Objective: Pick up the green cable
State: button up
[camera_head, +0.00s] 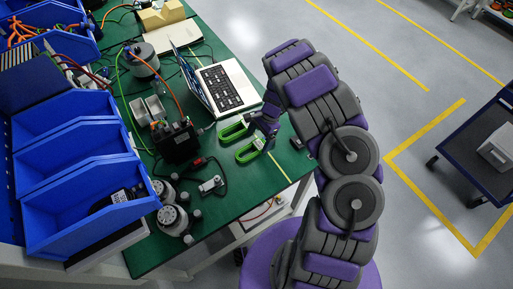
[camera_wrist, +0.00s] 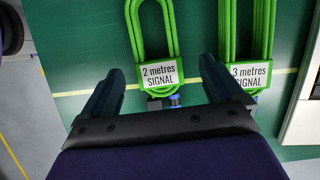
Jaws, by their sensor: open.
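Two looped green cables lie on the green tabletop. In the wrist view, the cable labelled "2 metres SIGNAL" (camera_wrist: 134,30) is near the middle, between and beyond my open fingers. The cable labelled "3 metres SIGNAL" (camera_wrist: 228,30) lies to its right, beyond the right finger. In the head view, one green cable (camera_head: 232,131) is close to the laptop and the other (camera_head: 246,155) is nearer the table edge. My gripper (camera_wrist: 161,66) is open and empty. In the head view, my gripper (camera_head: 266,128) is partly hidden by my arm, above the cables' right ends.
An open laptop (camera_head: 222,88) stands just beyond the cables. A black device (camera_head: 177,142) and a small connector on a dark lead (camera_head: 210,184) lie to the left. Blue bins (camera_head: 75,170) line the far left. The table's right edge is close.

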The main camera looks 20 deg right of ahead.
aim_at(254, 148)
jog(key=x, duration=0.2)
jog(key=shift+a+f, duration=0.2)
jog(key=shift+f, duration=0.05)
jog(key=shift+d+f, duration=0.1)
jog(key=shift+f, duration=0.05)
jog(key=shift+d, duration=0.6)
jog(key=shift+c, duration=0.9)
jog(key=shift+a, duration=0.65)
jog(key=c, duration=0.6)
jog(key=shift+d, duration=0.45)
jog(key=c, duration=0.5)
